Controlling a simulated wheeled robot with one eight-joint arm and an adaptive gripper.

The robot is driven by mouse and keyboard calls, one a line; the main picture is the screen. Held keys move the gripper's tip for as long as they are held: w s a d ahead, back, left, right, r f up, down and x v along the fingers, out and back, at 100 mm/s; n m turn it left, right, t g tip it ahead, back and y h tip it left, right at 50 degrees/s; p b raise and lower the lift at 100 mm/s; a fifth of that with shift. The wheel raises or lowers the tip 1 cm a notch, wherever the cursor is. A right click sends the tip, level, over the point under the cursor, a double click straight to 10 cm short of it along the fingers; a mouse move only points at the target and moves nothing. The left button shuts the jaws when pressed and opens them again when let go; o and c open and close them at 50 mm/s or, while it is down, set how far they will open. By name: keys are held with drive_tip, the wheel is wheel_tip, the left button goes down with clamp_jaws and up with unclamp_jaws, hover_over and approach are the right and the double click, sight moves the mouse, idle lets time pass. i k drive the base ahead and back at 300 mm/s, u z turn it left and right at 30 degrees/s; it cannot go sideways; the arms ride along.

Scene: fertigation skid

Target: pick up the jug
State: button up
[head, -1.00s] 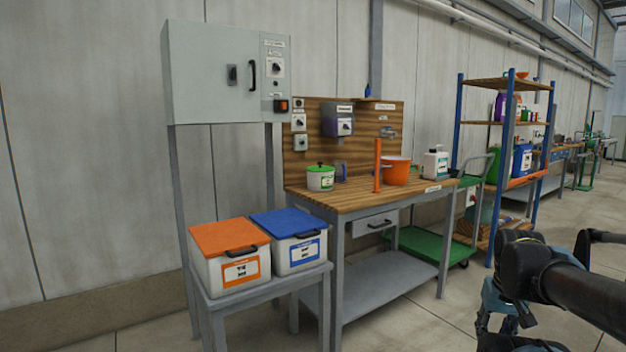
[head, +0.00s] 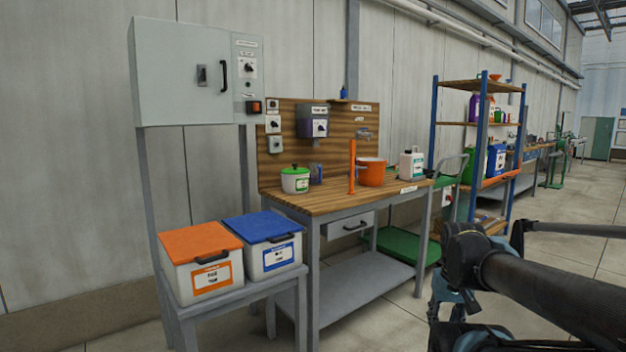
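A white jug-like container (head: 411,165) with a dark cap and a label stands upright at the right end of the wooden workbench top (head: 335,202). A small, dark, see-through vessel (head: 315,173), possibly a measuring jug, stands further left on the same bench, partly behind a white pot. I cannot tell from the picture which of the two is the jug. My gripper (head: 452,325) seems to be at the lower right, below my dark arm, well apart from both. Its fingers are too unclear to tell open from shut.
The white pot with green lid (head: 295,180), orange post (head: 352,166) and orange bucket (head: 371,172) stand on the bench. Two lidded bins, orange (head: 202,243) and blue (head: 262,227), sit on a low stand in front. A shelf rack (head: 481,124) stands behind right. The right floor is open.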

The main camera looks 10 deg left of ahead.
sight(316, 170)
drive_tip(key=i, duration=0.85)
drive_tip(key=z, duration=0.05)
